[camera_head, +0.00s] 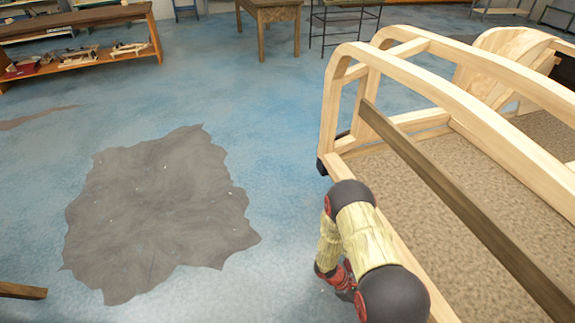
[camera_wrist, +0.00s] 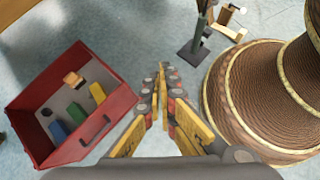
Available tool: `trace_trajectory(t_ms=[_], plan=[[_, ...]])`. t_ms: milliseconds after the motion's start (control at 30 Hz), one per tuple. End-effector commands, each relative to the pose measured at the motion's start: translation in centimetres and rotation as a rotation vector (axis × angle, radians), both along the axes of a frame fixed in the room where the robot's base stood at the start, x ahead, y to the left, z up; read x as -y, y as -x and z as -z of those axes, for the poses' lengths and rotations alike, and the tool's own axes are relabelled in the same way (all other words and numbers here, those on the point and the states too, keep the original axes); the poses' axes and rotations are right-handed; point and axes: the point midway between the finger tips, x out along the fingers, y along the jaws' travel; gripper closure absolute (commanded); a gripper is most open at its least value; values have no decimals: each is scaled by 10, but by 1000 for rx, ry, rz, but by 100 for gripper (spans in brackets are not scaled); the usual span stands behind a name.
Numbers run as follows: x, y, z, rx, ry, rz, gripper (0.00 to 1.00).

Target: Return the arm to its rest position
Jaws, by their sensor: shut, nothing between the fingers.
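My gripper (camera_wrist: 163,72) is in the wrist view, with its yellow and grey fingers meeting at the tips. It is shut with nothing between the fingers, and it points over the blue floor. In the head view my arm is folded at the lower middle, beside the wooden bodyframe (camera_head: 478,118). The fingertips cannot be made out in the head view.
In the wrist view a red bin (camera_wrist: 112,108) with several coloured blocks is at left, and a ribbed brown round object (camera_wrist: 240,95) is at right. A dark stand (camera_wrist: 193,52) is beyond the fingertips. In the head view a grey floor patch (camera_head: 155,210) and open floor lie left of my arm; a shelf (camera_head: 85,67) is behind.

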Motion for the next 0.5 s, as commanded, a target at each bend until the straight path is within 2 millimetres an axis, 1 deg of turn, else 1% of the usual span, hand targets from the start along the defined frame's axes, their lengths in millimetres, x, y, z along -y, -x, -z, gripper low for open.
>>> trace_trajectory(t_ms=[33,67,100,167,200,267,300,367,400,467,500], plan=[[-5,-5,-28,33,-4,55,100],[-8,-5,-42,49,-7,87,100],[-11,-6,-60,70,-12,128,100],[-18,-6,-87,102,-21,190,100],[-22,-6,-104,123,-29,228,100],[-28,-5,-130,157,-42,286,100],[-33,-4,-147,179,-51,323,100],[-39,-2,-172,212,-68,377,100],[-43,0,-188,235,-80,412,100],[-50,3,-211,268,-99,462,100],[-54,5,-227,291,-113,496,100]])
